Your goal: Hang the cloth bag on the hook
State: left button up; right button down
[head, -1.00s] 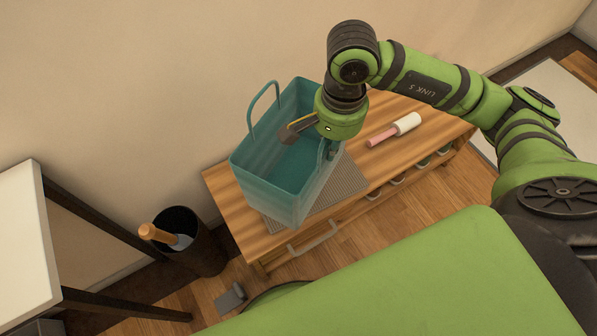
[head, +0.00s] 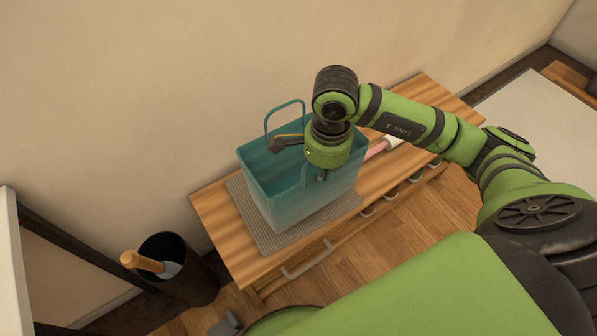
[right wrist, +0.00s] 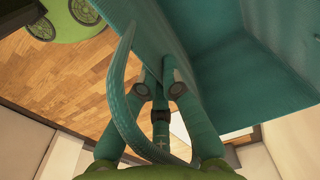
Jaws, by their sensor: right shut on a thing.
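The teal cloth bag (head: 265,185) stands open-topped and upright over a grey mat on the wooden bench; I cannot tell whether its base touches the mat. Its far handle (head: 287,104) stands up as a loop. My right gripper (head: 322,177) is at the bag's near side, largely hidden under its wrist. In the right wrist view its fingers (right wrist: 158,92) are closed at the bag's edge, with a curved teal handle strap (right wrist: 122,110) beside them. The exact grip point is hard to see. I make out no hook. My left gripper is not in view.
The bench (head: 214,207) stands against a beige wall. The ribbed mat (head: 262,236) lies under the bag. A pink-and-white roller (head: 376,149) lies right of it, partly behind my arm. A dark bin (head: 184,272) holding a wooden-handled tool stands left.

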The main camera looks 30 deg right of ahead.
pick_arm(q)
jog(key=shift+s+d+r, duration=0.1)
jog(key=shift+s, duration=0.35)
pick_arm(e)
jog(key=w+f, duration=0.8)
jog(key=shift+w+a+f, duration=0.15)
jog(key=shift+f, duration=0.1)
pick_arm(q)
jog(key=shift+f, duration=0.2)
pick_arm(e)
jog(key=shift+f, duration=0.15)
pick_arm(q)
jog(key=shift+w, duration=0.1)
pick_arm(e)
jog(key=c, duration=1.4)
grip_release()
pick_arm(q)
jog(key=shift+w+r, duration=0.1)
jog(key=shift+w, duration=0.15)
